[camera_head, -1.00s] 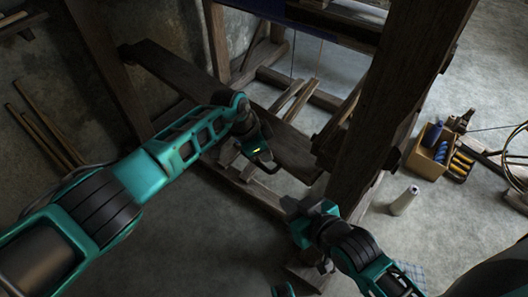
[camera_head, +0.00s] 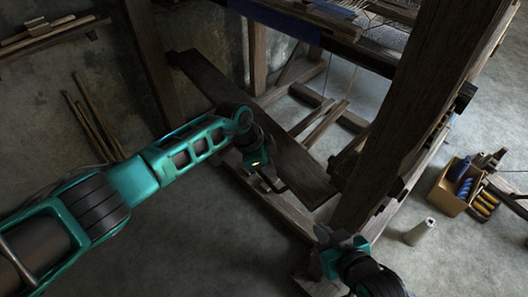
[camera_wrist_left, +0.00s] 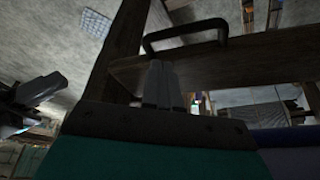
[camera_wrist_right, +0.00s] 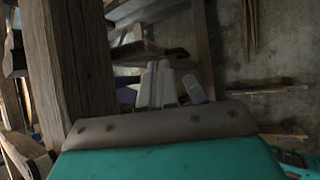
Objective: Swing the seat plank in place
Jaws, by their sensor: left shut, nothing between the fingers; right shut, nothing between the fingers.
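The seat plank (camera_head: 235,105) is a long dark board in the head view, running from the upper left to the loom's thick post. Its near end lies beside that post. A black bar handle (camera_wrist_left: 185,35) stands off a wooden board (camera_wrist_left: 190,65), which looks like the plank, in the left wrist view. My left gripper (camera_head: 270,178) is shut and empty close to the plank's near side; its fingertips (camera_wrist_left: 161,68) point toward the handle, and I cannot tell if they touch. My right gripper (camera_head: 340,240) is shut and empty near the post's foot.
The thick loom post (camera_head: 410,105) rises between the plank and the right side. Sticks (camera_head: 95,120) lean on the left wall. Front floor is clear.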

